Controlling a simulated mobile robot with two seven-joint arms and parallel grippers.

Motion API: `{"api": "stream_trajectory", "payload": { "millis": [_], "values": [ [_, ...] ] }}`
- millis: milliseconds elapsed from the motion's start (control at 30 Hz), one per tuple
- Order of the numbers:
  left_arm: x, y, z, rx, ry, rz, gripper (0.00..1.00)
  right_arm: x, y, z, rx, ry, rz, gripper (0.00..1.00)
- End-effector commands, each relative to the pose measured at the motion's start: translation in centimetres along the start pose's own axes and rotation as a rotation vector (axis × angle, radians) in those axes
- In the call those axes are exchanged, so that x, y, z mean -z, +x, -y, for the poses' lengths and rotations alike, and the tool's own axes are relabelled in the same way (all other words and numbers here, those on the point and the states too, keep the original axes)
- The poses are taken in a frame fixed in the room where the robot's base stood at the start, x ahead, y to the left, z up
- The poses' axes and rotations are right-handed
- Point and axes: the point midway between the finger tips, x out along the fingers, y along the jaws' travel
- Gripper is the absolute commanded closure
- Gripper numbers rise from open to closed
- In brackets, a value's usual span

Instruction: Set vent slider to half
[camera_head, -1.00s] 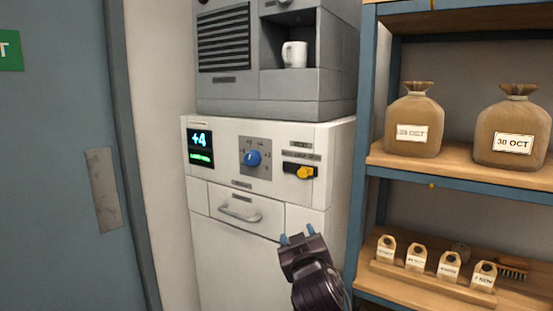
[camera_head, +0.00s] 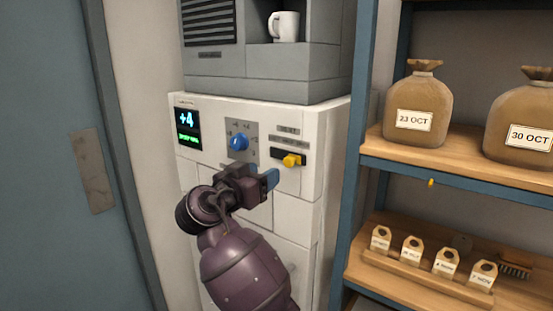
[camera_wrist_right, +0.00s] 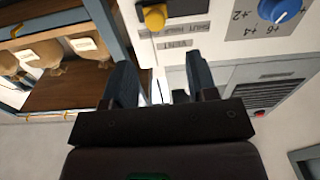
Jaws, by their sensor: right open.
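The vent slider is a yellow knob (camera_head: 291,160) in a short black slot on the white machine's front panel, right of the blue dial (camera_head: 238,143). The knob sits a little right of the slot's middle. My right gripper (camera_head: 272,179) is open and empty, just below and left of the knob, apart from it. In the right wrist view the picture is upside down: the yellow knob (camera_wrist_right: 155,17) is at the top, beyond the two blue-grey fingers of the gripper (camera_wrist_right: 161,80), with printed labels beside the slot. My left gripper is out of view.
A display (camera_head: 187,132) reading +4 is left of the dial. My right arm covers the drawer's handle. A blue-framed shelf (camera_head: 365,120) with brown bags (camera_head: 418,105) stands close on the right. A grey unit with a white mug (camera_head: 284,26) is above.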

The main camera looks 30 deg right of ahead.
Motion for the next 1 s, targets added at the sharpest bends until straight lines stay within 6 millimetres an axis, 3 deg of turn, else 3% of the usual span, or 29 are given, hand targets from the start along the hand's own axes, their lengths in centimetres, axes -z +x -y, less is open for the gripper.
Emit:
{"api": "stream_trajectory", "payload": {
  "millis": [267, 700, 1000],
  "values": [
    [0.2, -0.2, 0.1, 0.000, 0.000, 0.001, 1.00, -0.2, 1.3, -0.3, -0.017, 0.049, 0.019, 0.47],
    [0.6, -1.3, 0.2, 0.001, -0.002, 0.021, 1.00, -0.3, 8.4, -0.4, -0.016, 0.046, 0.018, 0.47],
    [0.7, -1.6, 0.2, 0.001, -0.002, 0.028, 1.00, -0.5, 10.7, -0.4, -0.014, 0.047, 0.020, 0.47]
  ]
}}
